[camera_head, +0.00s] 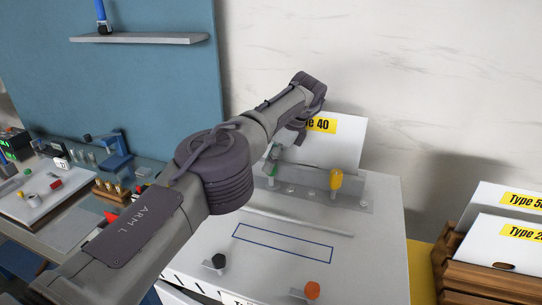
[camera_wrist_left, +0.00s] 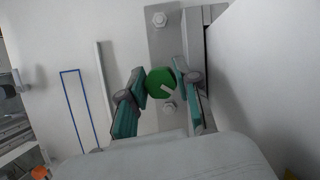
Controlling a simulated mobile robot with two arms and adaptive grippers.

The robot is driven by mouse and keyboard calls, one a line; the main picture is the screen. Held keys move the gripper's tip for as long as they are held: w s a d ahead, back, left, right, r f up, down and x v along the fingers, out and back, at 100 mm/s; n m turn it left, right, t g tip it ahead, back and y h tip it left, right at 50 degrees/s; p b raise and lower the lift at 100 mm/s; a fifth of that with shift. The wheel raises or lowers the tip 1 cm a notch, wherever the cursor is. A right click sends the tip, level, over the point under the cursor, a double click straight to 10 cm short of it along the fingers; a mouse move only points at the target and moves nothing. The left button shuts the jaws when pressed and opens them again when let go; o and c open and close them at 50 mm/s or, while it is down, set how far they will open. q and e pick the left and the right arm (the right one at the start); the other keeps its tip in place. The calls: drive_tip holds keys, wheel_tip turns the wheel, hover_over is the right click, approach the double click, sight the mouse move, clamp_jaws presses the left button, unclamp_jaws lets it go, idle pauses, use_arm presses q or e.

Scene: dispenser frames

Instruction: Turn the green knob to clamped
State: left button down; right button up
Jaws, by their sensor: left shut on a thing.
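The green knob (camera_wrist_left: 158,86) is round with a pale pointer mark and sits on a grey metal strip (camera_wrist_left: 160,42) with bolts. In the left wrist view the mark points toward the lower right. My left gripper (camera_wrist_left: 160,80) has its two teal fingers closed on opposite sides of the knob. In the head view my left arm reaches over the white panel (camera_head: 380,230). There the gripper (camera_head: 272,157) is at the strip, and only a little of the green knob (camera_head: 270,170) shows below it. My right gripper is not in view.
A yellow knob (camera_head: 336,180) stands on the strip to the right. A black knob (camera_head: 218,261) and an orange knob (camera_head: 312,290) are at the panel's front. A white "Type 40" board (camera_head: 345,140) stands behind. More boards stand in a wooden rack (camera_head: 480,275) at right.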

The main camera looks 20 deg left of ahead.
use_arm(q)
drive_tip(key=shift+r, duration=0.1)
drive_tip(key=c, duration=0.8)
unclamp_jaws()
